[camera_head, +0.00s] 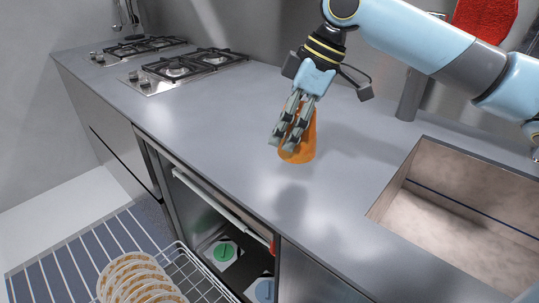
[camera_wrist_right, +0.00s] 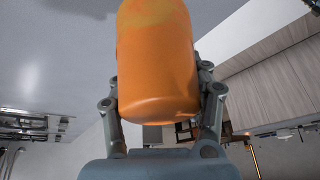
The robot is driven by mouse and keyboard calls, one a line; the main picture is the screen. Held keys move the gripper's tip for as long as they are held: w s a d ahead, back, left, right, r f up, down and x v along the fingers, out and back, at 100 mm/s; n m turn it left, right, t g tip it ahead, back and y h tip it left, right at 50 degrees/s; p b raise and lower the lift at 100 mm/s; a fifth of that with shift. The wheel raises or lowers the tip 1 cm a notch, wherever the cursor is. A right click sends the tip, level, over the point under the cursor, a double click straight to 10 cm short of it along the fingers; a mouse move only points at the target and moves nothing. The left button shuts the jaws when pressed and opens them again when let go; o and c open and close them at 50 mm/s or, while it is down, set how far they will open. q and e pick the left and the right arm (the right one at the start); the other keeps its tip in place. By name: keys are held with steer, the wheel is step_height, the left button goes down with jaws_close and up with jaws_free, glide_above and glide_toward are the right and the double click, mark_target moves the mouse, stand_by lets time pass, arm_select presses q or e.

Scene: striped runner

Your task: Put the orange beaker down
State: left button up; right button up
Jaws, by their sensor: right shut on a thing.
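The orange beaker (camera_head: 306,143) is at the grey counter (camera_head: 220,125), left of the sink. My right gripper (camera_head: 287,136) reaches down from above and is shut on it, with the fingers covering part of its left side. In the right wrist view the beaker (camera_wrist_right: 158,60) fills the space between the two fingers (camera_wrist_right: 160,105). I cannot tell whether its base touches the counter. My left gripper is not in view.
A sink (camera_head: 450,205) is at the right, with a faucet (camera_head: 412,95) behind it. Two gas hobs (camera_head: 185,68) are at the far left. An open dishwasher rack (camera_head: 190,275) with plates (camera_head: 138,280) is below the front edge. The counter around the beaker is clear.

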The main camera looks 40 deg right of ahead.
steer(key=w, duration=0.1)
steer(key=w+f, duration=0.2)
steer(key=shift+w+a+f, duration=0.25)
steer(key=shift+w, duration=0.15)
step_height(320, 180, down, 4)
steer(key=shift+s+r, duration=0.1)
steer(key=o, duration=1.1)
steer(key=v, duration=1.2)
steer(key=shift+p, duration=0.3)
